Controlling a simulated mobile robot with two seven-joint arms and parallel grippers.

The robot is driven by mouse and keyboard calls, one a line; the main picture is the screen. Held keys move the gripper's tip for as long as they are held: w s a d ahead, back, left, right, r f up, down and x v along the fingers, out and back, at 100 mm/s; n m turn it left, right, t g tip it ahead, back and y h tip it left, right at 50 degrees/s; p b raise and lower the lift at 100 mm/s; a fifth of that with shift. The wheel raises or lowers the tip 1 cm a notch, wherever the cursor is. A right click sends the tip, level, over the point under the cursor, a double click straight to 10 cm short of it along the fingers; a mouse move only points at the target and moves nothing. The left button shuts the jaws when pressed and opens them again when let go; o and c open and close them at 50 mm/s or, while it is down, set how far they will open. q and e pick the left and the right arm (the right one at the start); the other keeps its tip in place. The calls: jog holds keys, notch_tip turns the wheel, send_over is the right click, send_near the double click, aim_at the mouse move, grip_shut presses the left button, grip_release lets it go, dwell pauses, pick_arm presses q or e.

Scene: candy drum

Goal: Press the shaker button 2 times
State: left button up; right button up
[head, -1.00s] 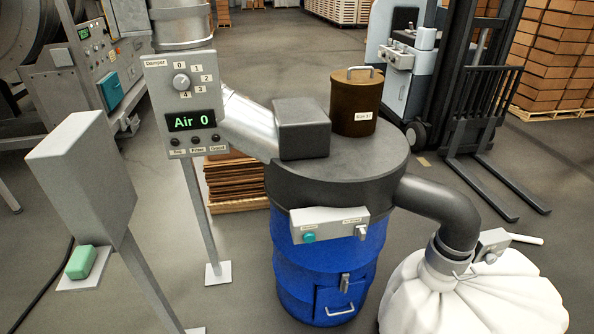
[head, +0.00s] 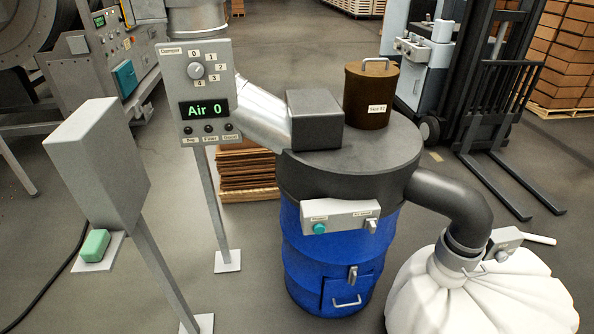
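A small grey panel (head: 341,217) is fixed to the front of the blue drum (head: 335,262), just under its dark lid. It carries a round teal button (head: 319,228) at its left and a light grey switch or knob (head: 372,225) at its right. Their small labels are too blurred to read, so I cannot tell for certain that the teal button is the shaker button. Neither of my grippers shows in the head view.
A damper panel (head: 206,92) on a post reads "Air 0". A grey box on a post (head: 103,150) stands at the left near a green block (head: 94,245). A forklift (head: 470,75) stands behind.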

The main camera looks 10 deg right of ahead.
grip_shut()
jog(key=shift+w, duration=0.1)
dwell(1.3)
